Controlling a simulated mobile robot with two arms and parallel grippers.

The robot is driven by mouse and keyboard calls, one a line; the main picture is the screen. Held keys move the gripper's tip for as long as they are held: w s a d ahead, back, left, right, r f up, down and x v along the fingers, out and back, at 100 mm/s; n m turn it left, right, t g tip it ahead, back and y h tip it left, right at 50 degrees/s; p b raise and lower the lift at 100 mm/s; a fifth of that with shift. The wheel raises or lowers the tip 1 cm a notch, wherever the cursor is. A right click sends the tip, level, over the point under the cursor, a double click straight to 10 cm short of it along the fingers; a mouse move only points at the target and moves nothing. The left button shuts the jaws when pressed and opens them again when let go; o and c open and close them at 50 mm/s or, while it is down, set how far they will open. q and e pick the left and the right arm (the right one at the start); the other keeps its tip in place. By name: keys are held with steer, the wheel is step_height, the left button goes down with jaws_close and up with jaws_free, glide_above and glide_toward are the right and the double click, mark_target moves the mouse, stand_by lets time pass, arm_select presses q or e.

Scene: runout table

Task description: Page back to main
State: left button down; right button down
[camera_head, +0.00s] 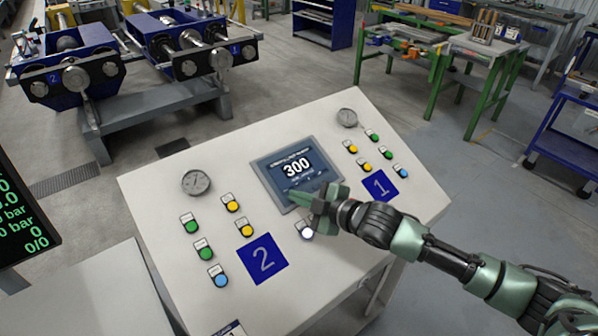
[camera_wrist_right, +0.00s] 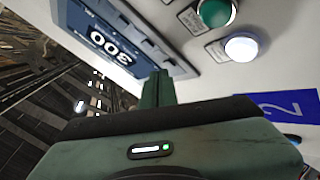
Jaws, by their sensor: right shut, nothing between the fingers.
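The display (camera_head: 296,168) is a dark blue screen in a grey frame on the sloped white control panel (camera_head: 160,200). It reads 300, with small, unreadable text above and below. It also shows upside down in the wrist view (camera_wrist_right: 108,42), with a row of keys along its frame. My right gripper (camera_head: 300,192) is shut and empty at the display's lower edge and covers part of it. In the wrist view its closed fingers (camera_wrist_right: 157,88) overlap the display's frame; I cannot tell whether they touch. My left gripper is not in view.
A white button (camera_head: 305,230) sits below the display; a green button (camera_wrist_right: 217,12) is beside it in the wrist view. Coloured buttons, two gauges and blue labels 1 (camera_head: 380,187) and 2 (camera_head: 262,258) flank the display. A dark readout screen (camera_head: 20,215) stands at the left.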

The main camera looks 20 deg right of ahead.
steer(key=shift+w+f, duration=0.1)
steer(key=shift+f, duration=0.2)
stand_by(0.4)
steer(key=shift+s+d+r+p, duration=0.1)
steer(key=shift+s+r+p, duration=0.25)
steer(key=shift+r+p, duration=0.5)
steer(key=shift+s+r+p, duration=0.15)
steer(key=shift+r+p, duration=0.4)
steer(key=shift+p, duration=0.2)
steer(key=r+p, duration=0.1)
steer(key=s+r+p, duration=0.1)
steer(key=p, duration=0.1)
steer(key=s+r+p, duration=0.1)
steer(key=r, duration=0.1)
steer(key=shift+d+r+p, duration=0.1)
steer(key=shift+d+p, duration=0.3)
